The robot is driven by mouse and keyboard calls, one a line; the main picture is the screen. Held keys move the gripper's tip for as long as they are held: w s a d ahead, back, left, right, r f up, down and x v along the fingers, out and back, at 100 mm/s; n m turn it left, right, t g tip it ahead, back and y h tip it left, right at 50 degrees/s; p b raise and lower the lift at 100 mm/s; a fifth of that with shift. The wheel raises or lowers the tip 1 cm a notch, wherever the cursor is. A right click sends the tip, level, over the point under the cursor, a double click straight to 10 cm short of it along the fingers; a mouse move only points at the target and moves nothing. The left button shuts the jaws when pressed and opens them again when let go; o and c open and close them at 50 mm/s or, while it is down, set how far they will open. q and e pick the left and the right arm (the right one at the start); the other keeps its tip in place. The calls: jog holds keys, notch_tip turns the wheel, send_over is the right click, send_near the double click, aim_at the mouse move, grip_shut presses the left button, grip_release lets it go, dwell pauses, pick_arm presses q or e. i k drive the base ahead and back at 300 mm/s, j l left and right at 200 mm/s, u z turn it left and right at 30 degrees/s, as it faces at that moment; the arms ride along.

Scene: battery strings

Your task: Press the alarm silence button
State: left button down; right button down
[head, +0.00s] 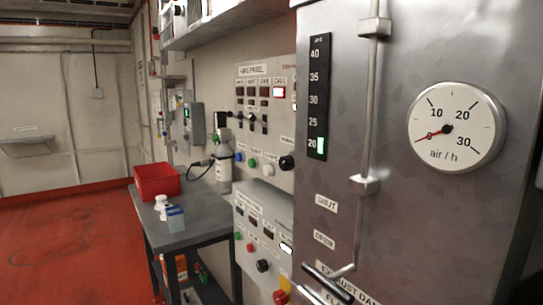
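No button can be read as the alarm silence button; most labels are too small. A lower panel (263,210) carries a green button (238,236), a red button (250,248), a black knob (262,266) and a red knob (280,297) on yellow. The cabinet hides the panels' right edges. Neither of my grippers shows.
A grey metal cabinet (400,220) with an air dial (443,128), a vertical scale (319,98) and a black-handled lever (328,283) fills the right. Red floor (60,255) is open at left.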

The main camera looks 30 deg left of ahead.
aim_at(239, 157)
jog(key=j+z, duration=0.5)
jog(key=j, duration=2.3)
jog(key=i+z, duration=0.05)
